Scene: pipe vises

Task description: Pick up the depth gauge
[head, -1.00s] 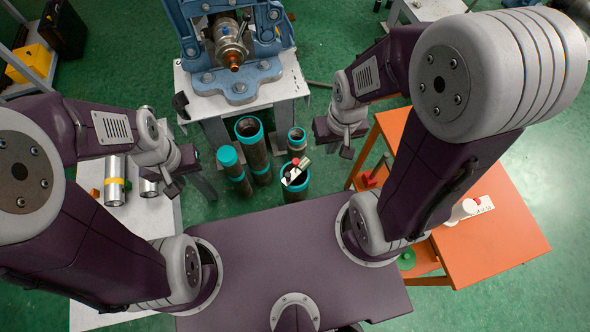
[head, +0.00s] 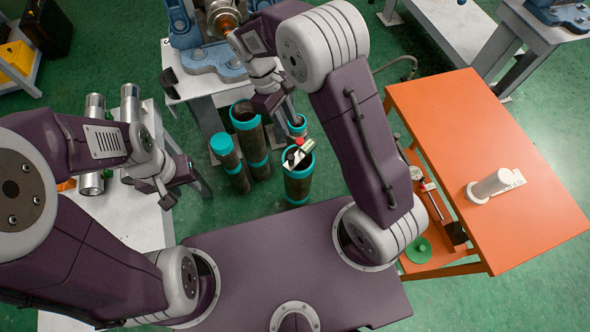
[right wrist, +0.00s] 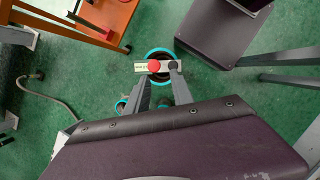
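What I take for the depth gauge (head: 298,152) is a pale, labelled bar with a red knob and a dark knob. It lies across the teal-rimmed mouth of an upright dark pipe (head: 298,188). In the right wrist view the gauge (right wrist: 153,67) shows just past the fingertips. My right gripper (right wrist: 161,78) is open and empty, with its fingers apart and pointing at the gauge; I cannot tell if they touch it. In the head view the right gripper (head: 288,117) is behind the gauge. My left gripper (head: 177,186) is open and empty beside the left table.
Other teal-banded pipes (head: 248,125) stand close around. A blue vise (head: 215,55) sits on a stand behind them. An orange table (head: 480,150) at right carries a white cylinder (head: 492,184). A pale table (head: 120,225) at left holds metal cylinders (head: 95,120).

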